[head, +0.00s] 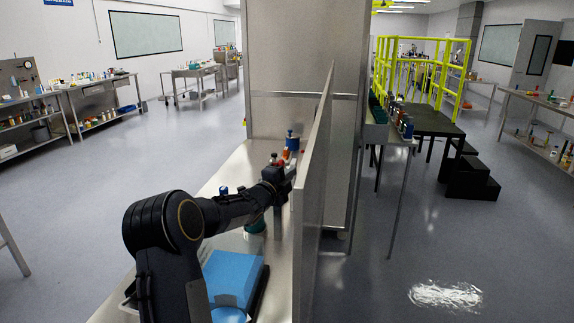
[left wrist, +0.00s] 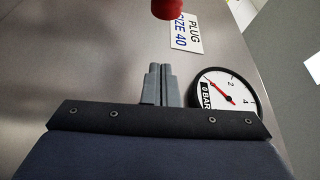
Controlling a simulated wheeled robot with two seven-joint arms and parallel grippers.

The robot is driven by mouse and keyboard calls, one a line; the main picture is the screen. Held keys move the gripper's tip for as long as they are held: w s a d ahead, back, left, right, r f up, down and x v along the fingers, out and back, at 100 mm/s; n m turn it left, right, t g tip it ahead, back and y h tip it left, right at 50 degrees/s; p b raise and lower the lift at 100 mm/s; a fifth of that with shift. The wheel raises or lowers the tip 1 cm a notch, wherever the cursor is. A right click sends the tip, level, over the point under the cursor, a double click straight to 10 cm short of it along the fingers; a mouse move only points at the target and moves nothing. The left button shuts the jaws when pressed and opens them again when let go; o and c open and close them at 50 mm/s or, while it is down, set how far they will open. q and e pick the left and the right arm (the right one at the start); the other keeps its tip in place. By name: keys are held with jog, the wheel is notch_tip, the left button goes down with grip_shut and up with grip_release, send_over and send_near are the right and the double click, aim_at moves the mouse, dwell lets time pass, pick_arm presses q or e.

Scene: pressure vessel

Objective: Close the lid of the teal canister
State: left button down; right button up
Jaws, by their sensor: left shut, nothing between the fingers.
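A teal round object (head: 255,227), likely the canister, stands on the steel bench (head: 238,180) in the head view. My left arm covers much of it, and I cannot make out its lid. My left gripper (left wrist: 157,86) is shut and empty. In the wrist view its fingertips point at a grey metal surface, beside a gauge (left wrist: 228,95) reading about 0 BAR and a label (left wrist: 186,32) reading PLUG SIZE 40. A red knob (left wrist: 166,8) shows at the top edge. The canister is not recognisable in the wrist view. My right gripper is out of view.
A tall steel panel (head: 312,185) runs along the bench's right side, close to my left gripper. A blue box (head: 232,275) lies on the near bench. A blue and a red item (head: 292,143) stand farther back. Open floor lies left.

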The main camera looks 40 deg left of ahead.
pick_arm(q)
jog(key=a+p, duration=0.1)
jog(key=w+a+p, duration=0.2)
jog(key=a, duration=0.1)
jog(key=shift+w+f, duration=0.1)
jog(key=shift+f, duration=0.1)
jog(key=shift+a, duration=0.1)
dwell(0.3)
